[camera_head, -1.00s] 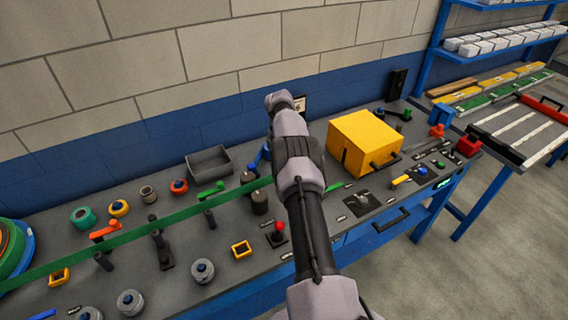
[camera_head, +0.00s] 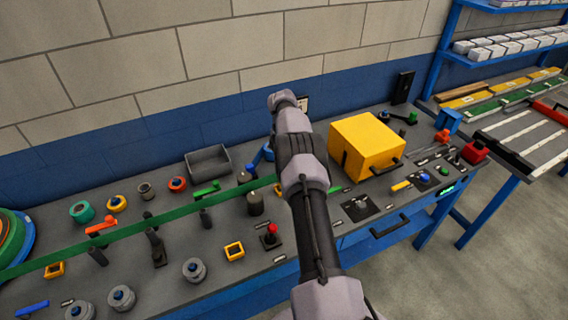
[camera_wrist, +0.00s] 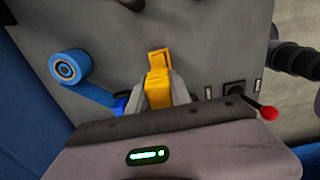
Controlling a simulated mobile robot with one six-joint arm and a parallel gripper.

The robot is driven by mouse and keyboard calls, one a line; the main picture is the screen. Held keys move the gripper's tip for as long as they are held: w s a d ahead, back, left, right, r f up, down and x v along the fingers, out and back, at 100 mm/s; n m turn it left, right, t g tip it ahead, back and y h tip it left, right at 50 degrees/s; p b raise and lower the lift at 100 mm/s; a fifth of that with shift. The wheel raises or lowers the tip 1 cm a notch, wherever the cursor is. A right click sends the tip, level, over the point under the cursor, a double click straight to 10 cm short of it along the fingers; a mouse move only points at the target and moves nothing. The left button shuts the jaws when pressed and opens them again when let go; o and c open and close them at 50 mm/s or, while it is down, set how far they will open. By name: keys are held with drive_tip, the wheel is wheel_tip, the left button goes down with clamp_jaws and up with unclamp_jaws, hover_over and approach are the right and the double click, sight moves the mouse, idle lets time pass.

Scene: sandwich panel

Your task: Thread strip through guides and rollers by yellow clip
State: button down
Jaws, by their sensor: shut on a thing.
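A long green strip (camera_head: 140,232) runs from the green spool (camera_head: 10,240) at the left, over the bench, to behind my arm. It passes by several dark guide posts (camera_head: 205,218) and near an orange-handled lever (camera_head: 101,225). My gripper (camera_wrist: 158,92) is shut on the yellow clip (camera_wrist: 159,85), which stands out beyond the fingertips in the wrist view. In the head view my arm hides the gripper and most of the strip's right end. The strip cannot be made out in the wrist view.
A yellow box (camera_head: 367,147) with dark handles stands right of my arm. A red-knobbed lever (camera_head: 271,229), grey rollers (camera_head: 193,270) and a yellow square frame (camera_head: 234,250) stand towards the front. A grey tray (camera_head: 208,161) lies at the back. A blue roll (camera_wrist: 65,67) is left of my gripper.

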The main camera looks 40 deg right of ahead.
drive_tip(key=shift+w+a, duration=0.1)
drive_tip(key=shift+a, duration=0.15)
drive_tip(key=shift+f, duration=0.15)
drive_tip(key=shift+d+f+b, duration=0.1)
drive_tip(key=shift+f+b, duration=0.2)
drive_tip(key=shift+f, duration=0.25)
drive_tip(key=shift+r, duration=0.1)
drive_tip(key=shift+r+p, duration=0.45)
drive_tip(key=shift+r, duration=0.2)
drive_tip(key=shift+f, duration=0.2)
drive_tip(key=shift+f+b, duration=0.95)
drive_tip(key=shift+f, duration=0.45)
